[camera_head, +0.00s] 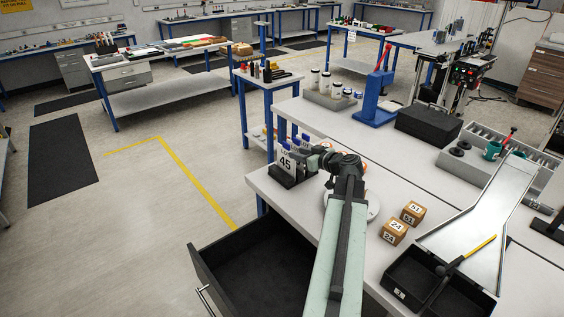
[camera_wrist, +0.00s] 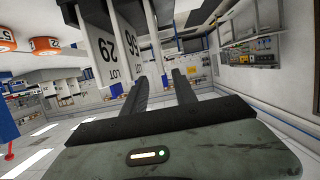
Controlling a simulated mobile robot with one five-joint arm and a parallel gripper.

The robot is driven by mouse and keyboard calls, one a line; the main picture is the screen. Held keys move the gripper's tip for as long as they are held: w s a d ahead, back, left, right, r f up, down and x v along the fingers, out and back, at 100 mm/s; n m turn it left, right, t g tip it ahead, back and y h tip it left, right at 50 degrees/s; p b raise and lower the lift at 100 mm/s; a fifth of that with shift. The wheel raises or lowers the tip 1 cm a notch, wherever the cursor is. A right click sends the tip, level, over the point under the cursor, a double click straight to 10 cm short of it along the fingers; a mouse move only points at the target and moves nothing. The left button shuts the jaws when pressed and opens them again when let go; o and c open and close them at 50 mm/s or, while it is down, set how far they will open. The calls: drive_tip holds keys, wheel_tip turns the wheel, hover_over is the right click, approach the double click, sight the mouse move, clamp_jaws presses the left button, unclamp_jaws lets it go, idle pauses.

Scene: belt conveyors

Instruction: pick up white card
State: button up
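White cards with blue tops and black numbers stand upright in a dark holder (camera_head: 283,178) at the near-left corner of the bench. The front white card (camera_head: 286,162) reads 45 in the head view. In the wrist view, a white card (camera_wrist: 107,52) and another white card (camera_wrist: 131,45) behind it show inverted LOT numbers. My gripper (camera_head: 309,155) is beside the holder's right side, its fingers partly hidden in the head view. The wrist view shows my gripper (camera_wrist: 160,78) with its fingers apart, close to the cards. I cannot tell whether they touch a card.
Numbered wooden blocks (camera_head: 393,232) sit right of my arm. A black bin (camera_head: 408,268) with a yellow-handled hammer (camera_head: 468,256) and a metal chute (camera_head: 490,215) are farther right. An open dark drawer (camera_head: 255,275) juts out below the bench. Jars (camera_head: 325,84) stand behind.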

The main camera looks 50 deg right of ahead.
sight(286, 152)
drive_tip(key=b+x, duration=0.1)
drive_tip(key=x, duration=0.3)
drive_tip(key=b+x, duration=0.1)
drive_tip(key=x, duration=0.3)
drive_tip(key=shift+s+a+f, duration=0.1)
drive_tip(key=shift+a+f, duration=0.05)
drive_tip(key=shift+a, duration=0.05)
drive_tip(key=shift+s, duration=0.1)
clamp_jaws()
